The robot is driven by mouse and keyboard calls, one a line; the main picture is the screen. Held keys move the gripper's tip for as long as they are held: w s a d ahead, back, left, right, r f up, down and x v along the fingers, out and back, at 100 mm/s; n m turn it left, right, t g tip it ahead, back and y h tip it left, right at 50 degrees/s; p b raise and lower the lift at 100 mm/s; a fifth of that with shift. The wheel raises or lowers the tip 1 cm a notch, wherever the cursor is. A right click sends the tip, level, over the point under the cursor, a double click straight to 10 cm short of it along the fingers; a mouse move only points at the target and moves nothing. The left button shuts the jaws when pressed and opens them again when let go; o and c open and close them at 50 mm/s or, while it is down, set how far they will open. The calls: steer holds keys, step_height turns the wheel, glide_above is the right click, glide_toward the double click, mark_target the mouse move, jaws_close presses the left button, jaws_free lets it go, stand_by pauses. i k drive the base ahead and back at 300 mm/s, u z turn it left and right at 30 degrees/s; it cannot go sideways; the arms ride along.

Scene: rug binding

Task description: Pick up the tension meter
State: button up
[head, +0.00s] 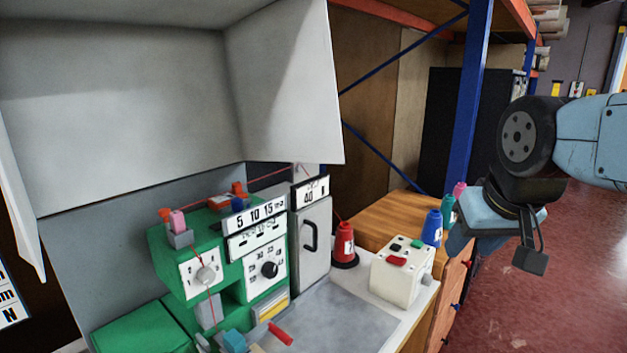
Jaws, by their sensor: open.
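No label names the tension meter. A tall grey unit (314,240) with a dark handle carries a plate reading "40" and what looks like "N", so it may be the meter, but I cannot be sure. It stands against the right side of a green machine (215,240) with dials and a "5 10 15" plate. A thin red thread runs near its top. My gripper (530,258) hangs in the air at the right, beyond the bench's right end and well apart from the unit. It is open, with no object visible in it; one dark finger shows clearly.
A cream box (400,275) with red and black buttons and a red thread cone (344,245) stand right of the grey unit. Blue (432,229) and green cones are near my gripper. A large grey hood (120,110) overhangs the bench. A blue rack post (470,100) rises behind.

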mark_target(221, 201)
steer(key=u, duration=1.25)
steer(key=k, duration=0.55)
steer(key=u, duration=0.15)
steer(key=i, duration=0.45)
steer(key=z, duration=0.05)
